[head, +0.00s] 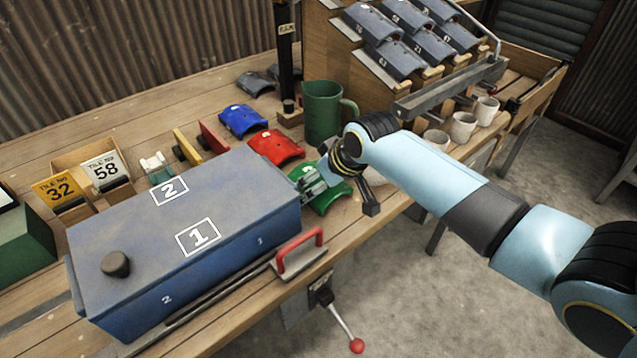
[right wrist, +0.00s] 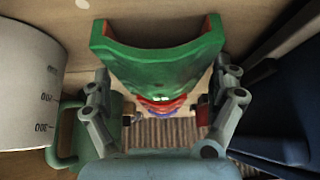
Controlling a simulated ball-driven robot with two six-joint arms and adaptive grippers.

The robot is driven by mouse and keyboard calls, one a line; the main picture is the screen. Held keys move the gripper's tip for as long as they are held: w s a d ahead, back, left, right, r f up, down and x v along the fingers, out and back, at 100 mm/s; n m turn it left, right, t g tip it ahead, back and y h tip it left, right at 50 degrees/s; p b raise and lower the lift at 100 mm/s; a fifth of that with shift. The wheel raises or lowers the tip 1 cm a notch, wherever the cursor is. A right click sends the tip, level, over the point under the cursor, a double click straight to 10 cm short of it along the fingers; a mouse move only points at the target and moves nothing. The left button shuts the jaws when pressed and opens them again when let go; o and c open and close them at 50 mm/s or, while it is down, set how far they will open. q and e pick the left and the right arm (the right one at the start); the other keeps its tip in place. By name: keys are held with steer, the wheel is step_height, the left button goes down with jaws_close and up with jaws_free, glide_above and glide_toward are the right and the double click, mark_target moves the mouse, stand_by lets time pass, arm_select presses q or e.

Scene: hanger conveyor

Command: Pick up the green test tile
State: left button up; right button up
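The green test tile (head: 332,201) is a curved tile lying on the workbench, just right of the big blue box. My right gripper (head: 312,184) is low over it and hides part of it in the head view. In the right wrist view, the green tile (right wrist: 160,62) shows its arched end ahead of the gripper. The fingers of my right gripper (right wrist: 164,105) are spread wide, one on each side of the tile. I cannot tell whether either finger touches it. My left gripper is not in view.
The blue box (head: 130,215) stands close left of my right gripper. A red tile (head: 276,147), a blue tile (head: 243,120) and a green jug (head: 322,110) are behind. A white measuring cup (right wrist: 28,90) is close by in the wrist view. A red-handled tool (head: 300,255) lies in front.

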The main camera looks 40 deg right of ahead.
steer(key=c, duration=1)
steer(key=shift+o, duration=0.2)
